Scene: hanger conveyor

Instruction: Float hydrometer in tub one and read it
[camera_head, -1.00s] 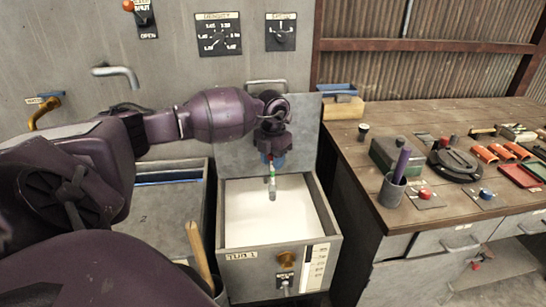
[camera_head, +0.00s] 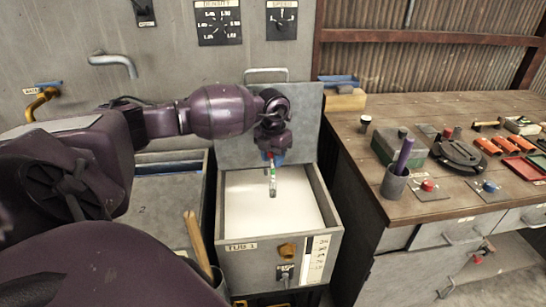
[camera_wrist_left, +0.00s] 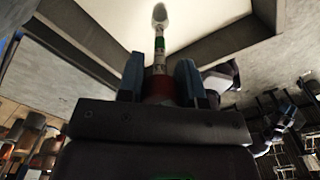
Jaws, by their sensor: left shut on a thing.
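My left gripper (camera_head: 271,157) is shut on the hydrometer (camera_head: 272,180), a slim tube with green, white and red bands. It hangs below the fingers over tub one (camera_head: 262,262), a grey metal box with a "TUB 1" label. Tub one holds smooth white liquid (camera_head: 265,215). In the left wrist view the blue fingertips (camera_wrist_left: 159,82) grip the hydrometer near its red band, and its pale rounded end (camera_wrist_left: 160,14) points away over the white surface. I cannot tell whether that end touches the liquid. My right gripper is not recognisable in these views.
A second tub (camera_head: 160,215) stands to the left, with a wooden handle (camera_head: 197,240) between. A scale strip (camera_head: 317,260) and a tap (camera_head: 287,250) are on tub one's front. The wooden bench (camera_head: 440,190) at right holds a cup (camera_head: 394,184) and tools.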

